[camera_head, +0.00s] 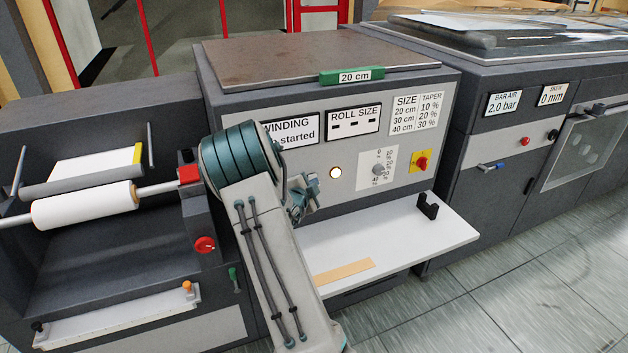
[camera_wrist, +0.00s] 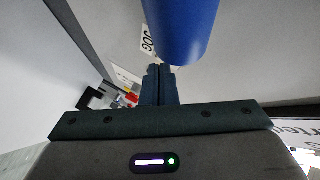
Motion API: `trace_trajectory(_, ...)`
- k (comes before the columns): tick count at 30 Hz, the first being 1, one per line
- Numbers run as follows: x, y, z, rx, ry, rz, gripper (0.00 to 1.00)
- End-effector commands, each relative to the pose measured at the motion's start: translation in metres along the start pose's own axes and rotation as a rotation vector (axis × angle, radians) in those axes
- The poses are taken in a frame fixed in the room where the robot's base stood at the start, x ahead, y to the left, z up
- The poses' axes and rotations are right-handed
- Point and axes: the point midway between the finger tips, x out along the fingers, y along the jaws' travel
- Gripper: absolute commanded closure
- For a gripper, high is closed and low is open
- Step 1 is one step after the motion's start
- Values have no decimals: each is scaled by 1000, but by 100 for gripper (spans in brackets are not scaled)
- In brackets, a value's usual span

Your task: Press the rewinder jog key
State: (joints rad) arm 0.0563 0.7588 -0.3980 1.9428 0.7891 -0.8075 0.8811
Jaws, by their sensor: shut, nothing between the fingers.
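In the wrist view a large blue rounded cylinder (camera_wrist: 185,28) juts in from the top, beside a small white label reading JOG (camera_wrist: 147,38), seen upside down. By that label it looks like the jog key. My gripper (camera_wrist: 160,70) is shut and empty, its fingertips pointing at the pale panel just below the cylinder's end in the picture. I cannot tell whether they touch it. In the head view my arm hides the jog key and its label, and my fingertips cannot be made out there.
The panel carries a WINDING sign (camera_head: 291,130), partly hidden by my arm, a ROLL SIZE display (camera_head: 353,122), a lit round lamp (camera_head: 336,173), a grey knob (camera_head: 378,170) and a red-yellow switch (camera_head: 421,162). A white shelf (camera_head: 400,245) juts out below. A paper roll (camera_head: 85,205) is at left.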

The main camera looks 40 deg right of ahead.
Motion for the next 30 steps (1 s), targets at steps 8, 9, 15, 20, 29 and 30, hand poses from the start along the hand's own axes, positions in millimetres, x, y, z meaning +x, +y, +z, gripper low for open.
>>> trace_trajectory(8,2,-2,2,0,1,-1,100)
trace_trajectory(9,2,-2,1,0,1,-1,100)
trace_trajectory(15,2,-2,1,0,0,-1,100)
trace_trajectory(20,0,0,0,0,0,-1,100)
trace_trajectory(29,-10,7,-6,1,0,-2,100)
trace_trajectory(30,-10,7,-7,0,0,-1,100)
